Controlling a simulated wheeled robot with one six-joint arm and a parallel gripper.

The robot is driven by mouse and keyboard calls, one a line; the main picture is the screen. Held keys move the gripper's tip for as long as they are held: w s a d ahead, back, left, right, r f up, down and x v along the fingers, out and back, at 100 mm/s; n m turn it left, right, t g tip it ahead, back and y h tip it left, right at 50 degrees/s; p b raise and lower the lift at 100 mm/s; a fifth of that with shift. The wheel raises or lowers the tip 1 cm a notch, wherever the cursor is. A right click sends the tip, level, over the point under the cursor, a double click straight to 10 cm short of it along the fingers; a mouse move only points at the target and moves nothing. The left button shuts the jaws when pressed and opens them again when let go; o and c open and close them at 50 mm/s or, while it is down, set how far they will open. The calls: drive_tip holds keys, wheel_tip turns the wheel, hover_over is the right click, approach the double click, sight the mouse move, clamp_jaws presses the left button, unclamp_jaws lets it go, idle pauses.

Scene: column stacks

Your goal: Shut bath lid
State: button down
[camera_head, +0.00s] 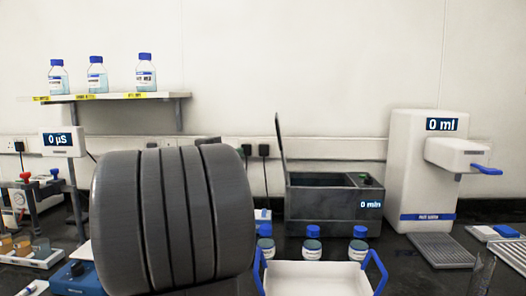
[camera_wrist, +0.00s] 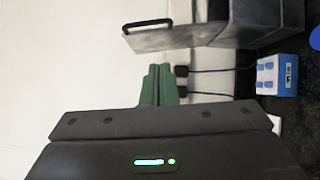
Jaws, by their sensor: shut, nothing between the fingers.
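The bath is a dark grey box (camera_head: 318,210) with a "0 min" display on its front, standing on the bench right of centre in the head view. Its lid (camera_head: 281,150) stands up, open, at the bath's left edge. In the wrist view the lid (camera_wrist: 175,39) shows sideways with a black handle (camera_wrist: 148,24) at its end, beside the bath body (camera_wrist: 262,18). My gripper (camera_wrist: 158,72) shows green fingers, shut and empty, apart from the lid. In the head view my gripper is hidden behind my arm.
A white tray with blue handles (camera_head: 317,277) and several blue-capped bottles (camera_head: 312,247) stand before the bath. A white dispenser reading "0 ml" (camera_head: 405,170) stands to its right. A shelf (camera_head: 115,97) holds bottles at upper left. A blue-white box (camera_wrist: 280,76) sits near the bath.

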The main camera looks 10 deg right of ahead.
drive_tip(key=w, duration=0.2)
drive_tip(key=p, duration=0.2)
approach(281, 147)
drive_tip(key=shift+w+d+r, duration=1.55)
drive_tip(key=shift+w+d, duration=0.2)
drive_tip(key=shift+w, duration=1.05)
drive_tip(key=shift+n+t+h, duration=0.3)
drive_tip(key=shift+t, duration=0.1)
